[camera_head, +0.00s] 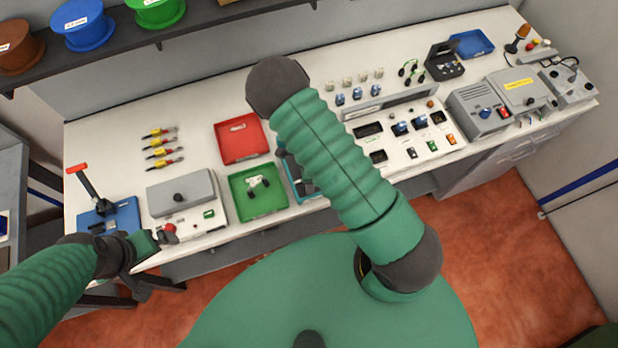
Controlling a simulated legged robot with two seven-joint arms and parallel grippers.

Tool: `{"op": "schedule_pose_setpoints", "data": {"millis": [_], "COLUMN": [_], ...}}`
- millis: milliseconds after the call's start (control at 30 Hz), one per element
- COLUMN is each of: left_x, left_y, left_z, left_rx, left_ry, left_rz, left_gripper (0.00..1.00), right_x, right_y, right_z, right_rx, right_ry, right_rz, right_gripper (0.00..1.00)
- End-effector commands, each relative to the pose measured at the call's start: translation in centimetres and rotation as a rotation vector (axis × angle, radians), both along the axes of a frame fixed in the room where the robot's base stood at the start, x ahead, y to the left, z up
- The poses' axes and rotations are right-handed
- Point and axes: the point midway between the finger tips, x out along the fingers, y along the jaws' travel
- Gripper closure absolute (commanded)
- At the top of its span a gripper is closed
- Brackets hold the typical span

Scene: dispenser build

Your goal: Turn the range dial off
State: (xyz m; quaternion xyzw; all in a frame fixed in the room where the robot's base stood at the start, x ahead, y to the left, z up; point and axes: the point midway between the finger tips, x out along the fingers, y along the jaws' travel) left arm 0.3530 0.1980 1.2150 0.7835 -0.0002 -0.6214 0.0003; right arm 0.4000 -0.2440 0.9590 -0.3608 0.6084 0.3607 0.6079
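Several dials and knobs show on the white bench, and I cannot tell for sure which is the range dial. A black round knob (179,197) sits on the grey-lidded box at the left. A dark tester with a dial (445,63) stands at the back right. The grey power unit (484,109) at the right carries a blue control. My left gripper (150,246) is at the bench's front left edge, close to a red knob (168,229) on the grey box; contact and finger opening are unclear. My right arm crosses the middle, and its gripper is hidden behind it.
A red tray (241,126), a green tray (242,207) with a pale part and a blue tray (472,36) sit on the bench. A blue-based lever press (113,221) stands beside my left gripper. Spools (82,23) line the shelf above.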

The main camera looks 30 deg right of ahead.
Motion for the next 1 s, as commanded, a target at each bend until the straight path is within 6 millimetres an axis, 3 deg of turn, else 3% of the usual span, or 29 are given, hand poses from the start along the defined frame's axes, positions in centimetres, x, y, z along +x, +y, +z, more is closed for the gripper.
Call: {"op": "schedule_pose_setpoints", "data": {"millis": [200, 600, 1000], "left_x": [0.0, 0.01, 0.0], "left_y": [0.0, 0.0, 0.0], "left_z": [0.01, 0.01, -0.57], "left_rx": [0.0, 0.0, 0.0], "left_ry": [0.0, 0.0, 0.0], "left_rz": [0.0, 0.0, 0.0], "left_gripper": [0.0, 0.0, 0.0], "right_x": [0.01, 0.06, 0.14], "right_y": [0.0, -0.04, -0.05], "right_z": [-0.02, 0.01, -0.12], "right_rx": [0.0, -0.001, -0.001], "right_ry": [0.0, 0.0, -0.003], "right_rz": [0.0, 0.0, 0.048], "right_gripper": [0.48, 1.0, 1.0]}}
